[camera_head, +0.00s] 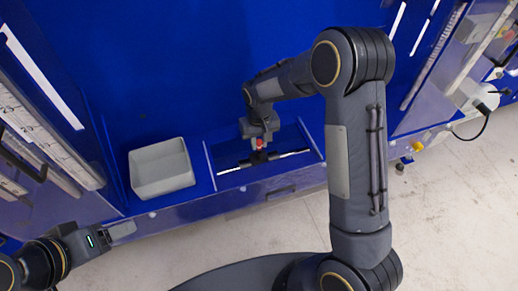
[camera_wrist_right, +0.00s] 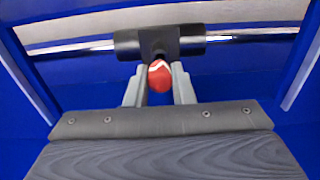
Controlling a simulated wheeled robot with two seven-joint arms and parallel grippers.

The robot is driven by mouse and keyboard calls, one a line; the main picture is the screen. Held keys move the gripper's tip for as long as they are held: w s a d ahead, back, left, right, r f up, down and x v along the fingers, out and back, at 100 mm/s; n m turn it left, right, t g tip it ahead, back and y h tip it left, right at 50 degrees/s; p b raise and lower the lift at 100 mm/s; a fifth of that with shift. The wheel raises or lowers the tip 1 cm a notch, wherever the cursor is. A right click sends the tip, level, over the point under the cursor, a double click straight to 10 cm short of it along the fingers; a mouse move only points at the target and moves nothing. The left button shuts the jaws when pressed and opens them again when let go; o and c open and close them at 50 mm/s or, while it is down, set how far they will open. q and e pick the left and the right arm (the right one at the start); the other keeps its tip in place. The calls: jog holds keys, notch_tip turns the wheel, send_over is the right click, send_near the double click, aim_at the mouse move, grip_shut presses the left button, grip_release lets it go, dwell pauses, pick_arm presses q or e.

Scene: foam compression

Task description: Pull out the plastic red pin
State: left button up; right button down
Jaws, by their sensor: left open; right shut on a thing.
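The red pin (camera_wrist_right: 159,78) sits below a black block (camera_wrist_right: 160,42) on a metal rod (camera_wrist_right: 245,35) in the right wrist view. My right gripper (camera_wrist_right: 159,88) is shut on the red pin, with one finger on each side of it. In the head view the red pin (camera_head: 258,143) shows as a small red spot at the tip of my right gripper (camera_head: 258,147). My left gripper (camera_head: 122,232) is at the lower left of the head view, open, and far from the pin.
A grey open bin (camera_head: 161,170) stands left of the rod's compartment and looks empty. Blue walls (camera_head: 208,165) border the compartment. Clear panels with rulers (camera_head: 40,130) stand at the far left. The pale floor (camera_head: 455,215) is open at the lower right.

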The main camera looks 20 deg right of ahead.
aim_at(259, 141)
jog(key=shift+r+p, duration=0.35)
jog(key=shift+r, duration=0.25)
dwell(0.3)
jog(key=shift+r+p, duration=1.65)
jog(key=shift+r, duration=0.8)
